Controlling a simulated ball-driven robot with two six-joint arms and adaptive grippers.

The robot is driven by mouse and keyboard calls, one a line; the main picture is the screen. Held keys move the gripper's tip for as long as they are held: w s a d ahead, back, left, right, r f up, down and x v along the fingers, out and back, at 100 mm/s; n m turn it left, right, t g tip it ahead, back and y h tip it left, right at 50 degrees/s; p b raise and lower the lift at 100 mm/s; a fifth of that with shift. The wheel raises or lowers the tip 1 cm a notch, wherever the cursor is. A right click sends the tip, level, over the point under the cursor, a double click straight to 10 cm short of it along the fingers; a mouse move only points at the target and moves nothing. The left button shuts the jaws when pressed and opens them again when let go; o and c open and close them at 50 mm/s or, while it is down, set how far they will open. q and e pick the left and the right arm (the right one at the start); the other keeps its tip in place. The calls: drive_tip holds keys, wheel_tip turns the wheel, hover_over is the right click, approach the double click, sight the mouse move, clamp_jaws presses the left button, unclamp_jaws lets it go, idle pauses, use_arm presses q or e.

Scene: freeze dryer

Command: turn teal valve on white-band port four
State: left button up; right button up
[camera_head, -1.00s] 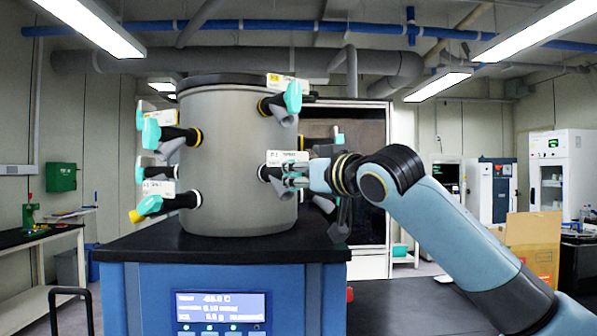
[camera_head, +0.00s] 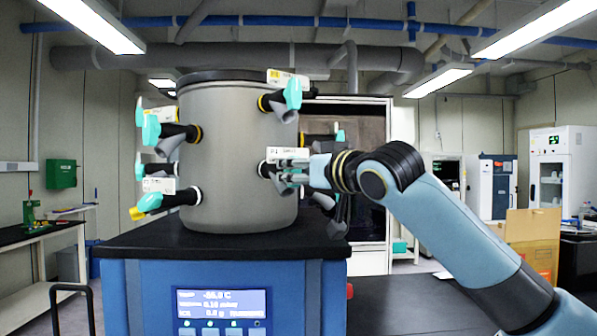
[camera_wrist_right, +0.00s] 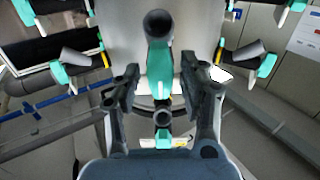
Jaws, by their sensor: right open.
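The grey drum (camera_head: 225,160) of the freeze dryer carries black ports with teal valves. My right gripper (camera_head: 288,172) is at the lower right port (camera_head: 267,170), which has a pale band and a white label (camera_head: 287,154); the number is too small to read. The gripper hides most of that port's teal valve. In the right wrist view, a teal valve (camera_wrist_right: 160,72) lies between the spread fingers of my right gripper (camera_wrist_right: 160,80), with gaps on both sides. I cannot tell whether a finger touches it. My left gripper is out of view.
A yellow-banded port with a teal valve (camera_head: 293,94) is just above my right gripper. Other teal valves (camera_head: 151,130) stick out on the drum's left side. The drum stands on a black top (camera_head: 140,243) above a blue cabinet with a display (camera_head: 221,302).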

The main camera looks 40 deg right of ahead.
drive_tip(key=s, duration=0.7)
drive_tip(key=shift+s, duration=0.25)
drive_tip(key=shift+a, duration=0.1)
drive_tip(key=shift+f, duration=0.1)
